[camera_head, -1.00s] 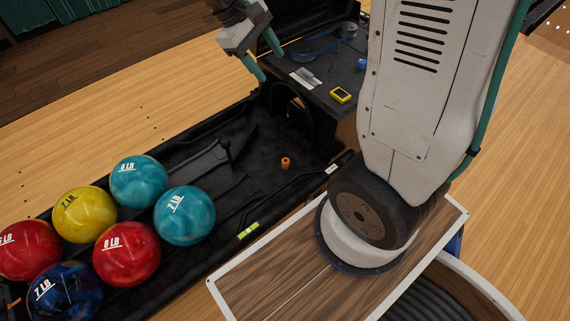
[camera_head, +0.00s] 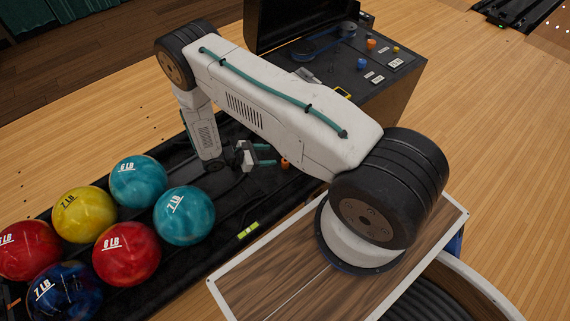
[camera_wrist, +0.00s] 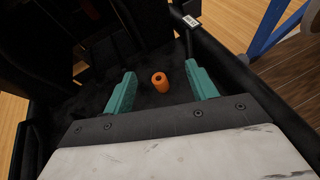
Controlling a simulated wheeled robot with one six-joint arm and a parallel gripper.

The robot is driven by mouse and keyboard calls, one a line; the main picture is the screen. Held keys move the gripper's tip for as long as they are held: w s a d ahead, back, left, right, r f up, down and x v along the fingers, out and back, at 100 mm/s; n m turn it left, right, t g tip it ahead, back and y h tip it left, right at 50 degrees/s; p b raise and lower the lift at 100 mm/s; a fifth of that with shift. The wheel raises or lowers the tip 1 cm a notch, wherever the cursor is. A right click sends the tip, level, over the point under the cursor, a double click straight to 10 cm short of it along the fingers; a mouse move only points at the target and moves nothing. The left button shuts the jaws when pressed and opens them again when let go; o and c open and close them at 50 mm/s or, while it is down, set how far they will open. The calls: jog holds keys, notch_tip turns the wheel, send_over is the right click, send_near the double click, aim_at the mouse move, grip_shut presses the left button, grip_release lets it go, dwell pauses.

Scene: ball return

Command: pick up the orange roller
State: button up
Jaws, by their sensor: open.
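The orange roller (camera_head: 285,163) is a small cylinder with a hole in its end, lying on the black floor of the ball return tray (camera_head: 215,215). In the wrist view the roller (camera_wrist: 160,82) shows between and slightly beyond the two teal fingers. My gripper (camera_wrist: 161,88) is open and empty, its fingers on either side of the roller's line. In the head view my gripper (camera_head: 268,154) points right, with its fingertips close to the roller. I cannot tell the exact gap. My arm covers part of the tray.
Several bowling balls, including a teal one (camera_head: 184,215) and a red one (camera_head: 127,253), sit at the tray's left. A yellow-green level (camera_head: 248,231) lies by the near edge. A dark cabinet (camera_head: 375,85) with small parts stands behind right. A white tag (camera_wrist: 191,21) marks the tray's rim.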

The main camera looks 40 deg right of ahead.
aim_at(283, 162)
jog(key=f+n+t, duration=0.1)
jog(key=f, duration=0.2)
jog(key=f+n, duration=0.1)
jog(key=f, duration=0.2)
jog(key=d+f+n+t, duration=0.1)
jog(key=f, duration=0.2)
jog(key=shift+w+t+h, duration=0.3)
jog(key=shift+w+h, duration=0.1)
jog(key=x, duration=0.7)
jog(key=shift+d+f, duration=0.25)
jog(key=shift+f, duration=0.15)
jog(key=c, duration=1.1)
